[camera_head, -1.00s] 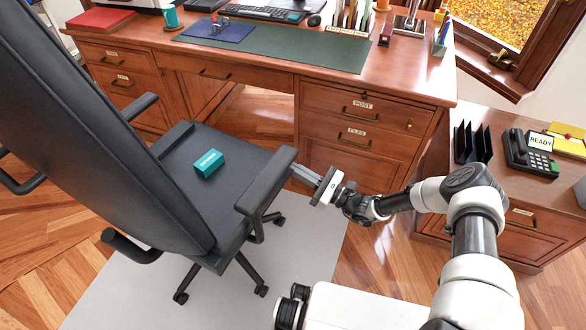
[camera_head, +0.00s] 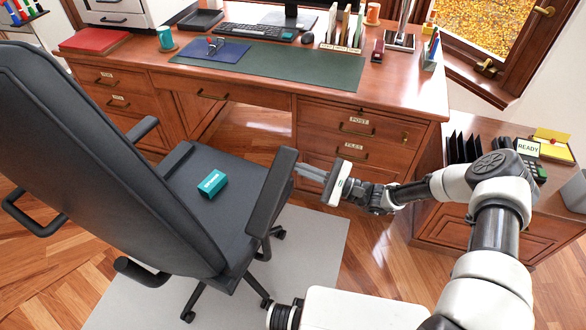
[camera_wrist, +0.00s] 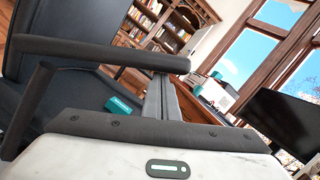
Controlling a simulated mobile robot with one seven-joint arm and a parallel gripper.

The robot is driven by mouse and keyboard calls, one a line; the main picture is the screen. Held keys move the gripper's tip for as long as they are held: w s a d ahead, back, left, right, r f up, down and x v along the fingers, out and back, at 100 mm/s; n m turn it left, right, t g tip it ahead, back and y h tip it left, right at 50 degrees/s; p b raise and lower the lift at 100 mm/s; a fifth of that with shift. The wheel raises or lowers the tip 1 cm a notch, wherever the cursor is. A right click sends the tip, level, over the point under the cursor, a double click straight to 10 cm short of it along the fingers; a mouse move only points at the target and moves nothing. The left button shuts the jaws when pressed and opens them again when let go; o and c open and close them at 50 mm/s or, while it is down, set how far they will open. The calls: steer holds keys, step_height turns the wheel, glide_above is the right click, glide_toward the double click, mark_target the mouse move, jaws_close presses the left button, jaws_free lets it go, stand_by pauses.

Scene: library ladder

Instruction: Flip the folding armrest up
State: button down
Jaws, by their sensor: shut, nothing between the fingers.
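The black office chair (camera_head: 110,170) stands left of my gripper, seat toward the desk. Its near armrest (camera_head: 270,198) slants, front end higher than rear end. My gripper (camera_head: 299,169) is shut and empty, fingertips at the armrest's front end, seemingly under it. In the wrist view, the armrest (camera_wrist: 100,50) crosses above the fingers (camera_wrist: 162,97), and its front tip overlaps them. Whether they touch is unclear. The far armrest (camera_head: 142,131) sits across the seat.
A teal box (camera_head: 212,183) lies on the seat. The wooden desk (camera_head: 410,92) stands beyond the chair and gripper. A side cabinet (camera_head: 470,228) is at right, behind my arm. Open wood floor (camera_head: 370,255) lies in front of the desk.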

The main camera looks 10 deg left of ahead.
steer(key=s+r+n+p, duration=0.2)
steer(key=r, duration=0.1)
steer(key=s+r+n+g+p, duration=0.1)
steer(key=r+n+p, duration=0.1)
steer(key=r, duration=0.1)
steer(key=s+a+r+n+p, duration=0.1)
steer(key=s+r+n+p, duration=0.1)
steer(key=r, duration=0.1)
steer(key=shift+s+r+n+g+h+p, duration=0.2)
steer(key=shift+s+n+g+h+p, duration=0.1)
steer(key=shift+s+g+h, duration=0.1)
steer(key=s+a+r+n+p, duration=0.1)
steer(key=s+r+n+p, duration=0.1)
steer(key=s+p, duration=0.1)
steer(key=s+a+r+n+h+p, duration=0.1)
steer(key=s+n+p, duration=0.1)
steer(key=s, duration=0.4)
steer(key=shift+a+r+n+g+p, duration=0.15)
steer(key=shift+r+n+g+p, duration=0.2)
steer(key=shift+p, duration=0.2)
steer(key=w+d+b, duration=0.2)
steer(key=w+d, duration=0.2)
steer(key=d, duration=0.7)
steer(key=shift+f, duration=0.25)
